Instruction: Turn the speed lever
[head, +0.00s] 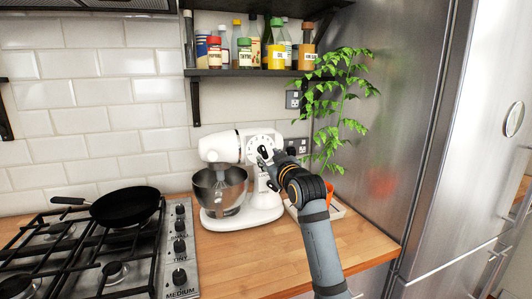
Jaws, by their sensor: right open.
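A white stand mixer (226,147) with a steel bowl (222,191) stands on the wooden counter, near the back wall. A round dial with dark marks is on the right side of its head, and the small speed lever there is too small to tell apart. My right gripper (264,166) is right at the mixer's side, just below the dial. Its jaws are open, with dark fingers pointing left. I cannot tell whether they touch the mixer. The gripper and wrist hide part of the mixer's right side. My left gripper is out of view.
A gas hob (90,250) with a black pan (126,206) fills the left. A potted plant (335,110) stands behind my right arm, beside the steel fridge (405,120). A shelf (250,73) of bottles and jars hangs above the mixer. Free counter (240,262) lies in front.

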